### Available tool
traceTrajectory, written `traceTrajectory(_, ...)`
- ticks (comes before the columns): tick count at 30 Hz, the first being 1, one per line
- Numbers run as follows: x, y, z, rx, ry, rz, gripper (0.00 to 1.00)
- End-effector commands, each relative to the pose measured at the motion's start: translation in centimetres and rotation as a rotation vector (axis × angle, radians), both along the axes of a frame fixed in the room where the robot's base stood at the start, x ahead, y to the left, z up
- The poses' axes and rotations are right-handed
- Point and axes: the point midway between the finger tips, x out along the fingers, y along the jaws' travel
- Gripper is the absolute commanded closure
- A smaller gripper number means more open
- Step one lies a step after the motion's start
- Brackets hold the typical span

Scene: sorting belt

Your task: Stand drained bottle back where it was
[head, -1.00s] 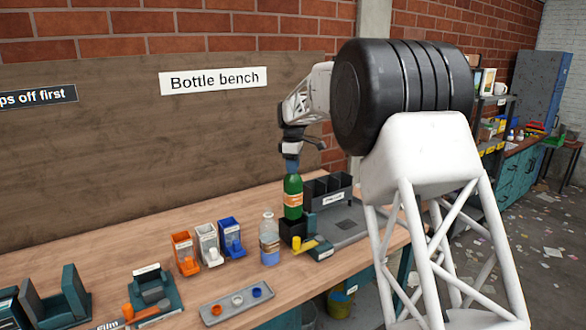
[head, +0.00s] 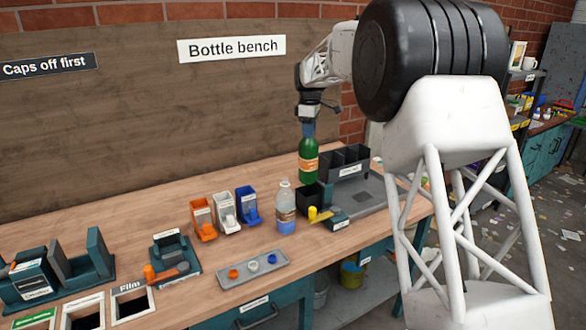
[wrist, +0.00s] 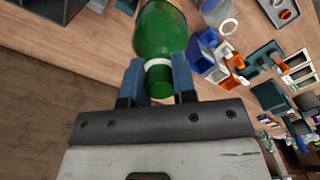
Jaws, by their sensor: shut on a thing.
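The green bottle (head: 308,165) with an orange label is upright near the right end of the bench. My gripper (head: 308,129) is above it, shut on its neck. In the wrist view, the two blue fingers of my gripper (wrist: 158,80) lie on either side of the green neck, below a pale ring; the bottle body (wrist: 160,30) extends away from the fingers. The bottle's base meets the rim of a small black holder (head: 309,197) in the head view. I cannot tell whether it rests in the holder or behind it.
A clear bottle (head: 286,206) stands just left of the holder. A black divided bin (head: 345,163) and grey tray (head: 372,193) are to the right. Orange, white and blue dispensers (head: 225,211) stand left, with a cap tray (head: 253,271) in front. Bench behind them is clear.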

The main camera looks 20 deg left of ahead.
Motion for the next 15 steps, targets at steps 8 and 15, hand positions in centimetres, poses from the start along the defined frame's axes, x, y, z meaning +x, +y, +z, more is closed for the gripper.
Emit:
traceTrajectory(8,-1.5,5.0,-1.7,-0.001,0.002,0.004,0.97)
traceTrajectory(15,-3.3,10.1,-3.5,0.0,0.001,0.003,0.97)
